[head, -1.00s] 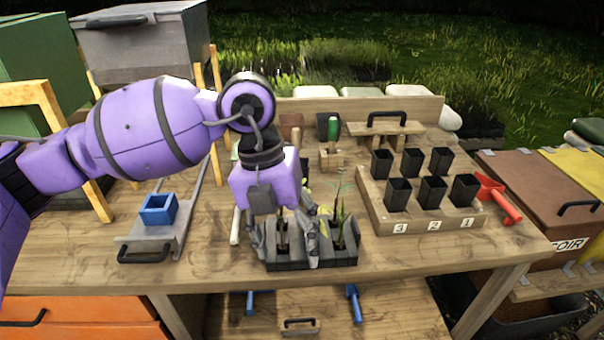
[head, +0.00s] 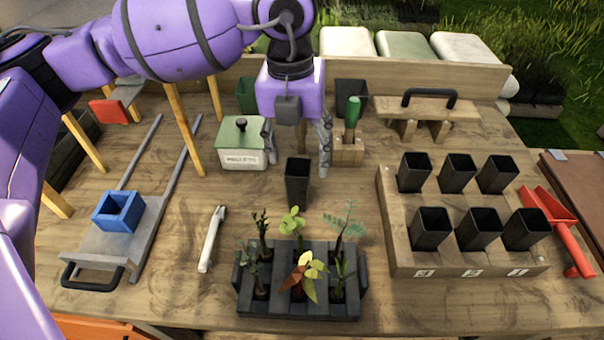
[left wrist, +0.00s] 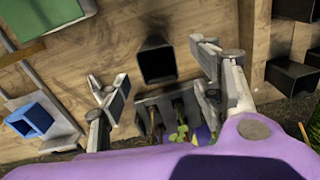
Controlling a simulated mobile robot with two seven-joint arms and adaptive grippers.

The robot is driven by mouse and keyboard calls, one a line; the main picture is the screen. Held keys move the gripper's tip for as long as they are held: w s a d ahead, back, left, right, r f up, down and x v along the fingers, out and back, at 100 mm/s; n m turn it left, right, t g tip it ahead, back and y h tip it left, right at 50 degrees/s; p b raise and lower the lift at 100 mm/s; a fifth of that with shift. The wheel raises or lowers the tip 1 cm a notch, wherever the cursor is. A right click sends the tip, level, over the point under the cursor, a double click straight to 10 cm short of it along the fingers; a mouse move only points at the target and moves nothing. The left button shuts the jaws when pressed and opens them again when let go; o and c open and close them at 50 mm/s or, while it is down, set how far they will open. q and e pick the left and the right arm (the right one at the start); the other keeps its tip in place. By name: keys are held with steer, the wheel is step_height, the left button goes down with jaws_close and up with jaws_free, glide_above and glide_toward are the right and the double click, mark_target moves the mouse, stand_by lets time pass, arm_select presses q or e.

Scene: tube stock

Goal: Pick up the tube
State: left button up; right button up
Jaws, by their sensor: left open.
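A black square tube (head: 297,181) stands upright on the wooden table, behind the seedling tray (head: 246,302). My left gripper (head: 298,162) is open and points down, with one finger on each side of the tube in the head view. I cannot tell whether the fingers are at the tube's height; no contact shows. In the left wrist view the tube's open square mouth (left wrist: 157,62) faces the camera, and the fingers of my left gripper (left wrist: 160,80) are spread wide. My right gripper is not in view.
A wooden rack (head: 395,255) with several black tubes stands at right, beside a red scoop (head: 562,233). A green-lidded box (head: 242,145) and a green-handled tool (head: 352,115) stand close behind. A white tool (head: 211,240) and a blue square piece (head: 118,211) lie left.

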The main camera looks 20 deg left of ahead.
mark_target(299, 175)
arm_select(q)
step_height(299, 175, down, 6)
steer(key=shift+w+r, duration=0.1)
steer(key=shift+r, duration=0.1)
steer(key=shift+f, duration=0.2)
steer(key=c, duration=0.7)
steer(key=shift+c, duration=1.3)
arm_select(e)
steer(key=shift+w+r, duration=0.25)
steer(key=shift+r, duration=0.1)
